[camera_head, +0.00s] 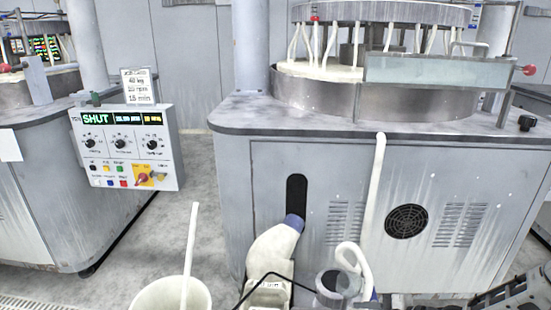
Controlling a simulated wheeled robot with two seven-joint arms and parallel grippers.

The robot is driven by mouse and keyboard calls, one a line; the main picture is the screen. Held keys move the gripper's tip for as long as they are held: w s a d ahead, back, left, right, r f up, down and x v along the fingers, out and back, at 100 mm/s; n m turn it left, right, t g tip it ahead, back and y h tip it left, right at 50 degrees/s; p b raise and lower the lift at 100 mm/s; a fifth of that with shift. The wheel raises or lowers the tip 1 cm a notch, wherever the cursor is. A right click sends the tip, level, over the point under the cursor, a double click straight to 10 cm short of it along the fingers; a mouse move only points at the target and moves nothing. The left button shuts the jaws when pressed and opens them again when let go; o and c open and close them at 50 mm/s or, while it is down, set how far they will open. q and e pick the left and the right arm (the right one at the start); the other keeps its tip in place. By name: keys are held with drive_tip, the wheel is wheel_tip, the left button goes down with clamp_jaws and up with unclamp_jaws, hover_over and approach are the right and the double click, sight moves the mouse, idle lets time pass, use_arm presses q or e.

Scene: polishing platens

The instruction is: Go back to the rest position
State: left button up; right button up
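The polishing machine (300,180) stands ahead, with a round platen housing (315,95) on its top. Its control box (125,147) hangs at the left, with a lit display reading SHUT, several knobs and coloured buttons. A job card above the box (139,86) reads 40 kg, 10 rpm, 15 min.
A white bucket (170,294) with a pale stick stands on the floor, bottom left. A white shape with a blue end (293,222) and a grey cup-like part (334,283) are before the cabinet. A second machine (38,200) is at left. Floor between the machines is clear.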

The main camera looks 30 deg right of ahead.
drive_tip(key=s+a+f+n+g+y, duration=0.15)
drive_tip(key=a+n, duration=0.25)
drive_tip(key=a, duration=0.5)
drive_tip(key=s+a+f+n+g+y, duration=0.15)
drive_tip(key=a+n, duration=0.25)
drive_tip(key=a, duration=0.5)
drive_tip(key=s+a+r+n+g+h, duration=0.1)
drive_tip(key=s+a+r+n+g, duration=0.15)
drive_tip(key=a+n, duration=0.75)
drive_tip(key=s+d+r+n+g+h, duration=0.2)
drive_tip(key=s+d+r+n+h, duration=0.1)
drive_tip(key=d+r+n+h, duration=0.25)
drive_tip(key=w+a+t+y+p, duration=0.2)
drive_tip(key=w+a+t+y, duration=0.1)
drive_tip(key=w+a+t, duration=0.3)
drive_tip(key=shift+w+a+f+t, duration=0.2)
drive_tip(key=shift+w+t, duration=0.1)
drive_tip(key=shift+t, duration=0.35)
